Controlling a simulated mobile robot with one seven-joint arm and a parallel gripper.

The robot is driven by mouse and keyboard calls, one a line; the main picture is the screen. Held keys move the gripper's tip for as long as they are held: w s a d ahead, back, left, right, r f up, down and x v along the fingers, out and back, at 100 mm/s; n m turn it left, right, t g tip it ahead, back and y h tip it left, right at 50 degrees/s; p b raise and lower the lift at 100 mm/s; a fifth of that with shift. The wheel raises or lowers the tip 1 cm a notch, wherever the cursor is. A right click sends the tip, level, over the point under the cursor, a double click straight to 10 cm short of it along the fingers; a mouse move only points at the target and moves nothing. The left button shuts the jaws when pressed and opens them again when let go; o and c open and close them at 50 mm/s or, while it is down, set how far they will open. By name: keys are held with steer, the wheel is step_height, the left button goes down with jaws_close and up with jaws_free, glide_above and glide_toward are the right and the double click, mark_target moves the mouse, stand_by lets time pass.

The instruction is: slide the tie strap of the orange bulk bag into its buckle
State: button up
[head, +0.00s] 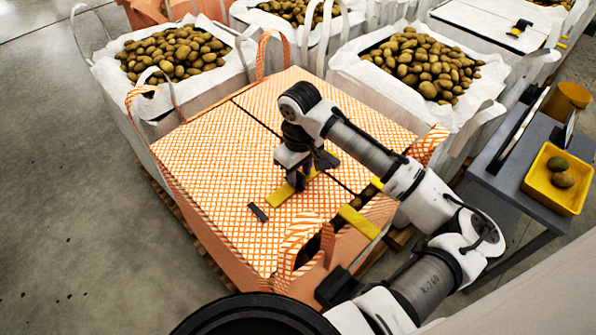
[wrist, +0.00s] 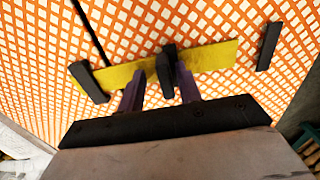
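The orange bulk bag (head: 205,150) has a checked top with a dark slit between its flaps. A yellow strap (head: 281,195) lies across the top beneath my gripper (head: 297,184); it also shows in the wrist view (wrist: 205,57). A dark upright tab (wrist: 166,68) stands on the strap between my fingers (wrist: 160,80), with a gap to the left finger. A black bar, likely the buckle (head: 258,212), lies just past the strap's free end; it also shows in the wrist view (wrist: 268,46), apart from the strap. Another black piece (wrist: 88,82) sits over the strap's other end.
A second yellow strap (head: 359,222) lies at the bag's right edge near my arm. Open white bags of potatoes (head: 247,50) stand behind. A grey table (head: 510,180) with a yellow tray (head: 540,195) is at the right. The floor at the left is clear.

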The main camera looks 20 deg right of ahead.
steer(key=shift+a+r, duration=0.1)
step_height(320, 180, up, 14)
steer(key=b, duration=0.1)
steer(key=shift+f, duration=0.2)
stand_by(0.7)
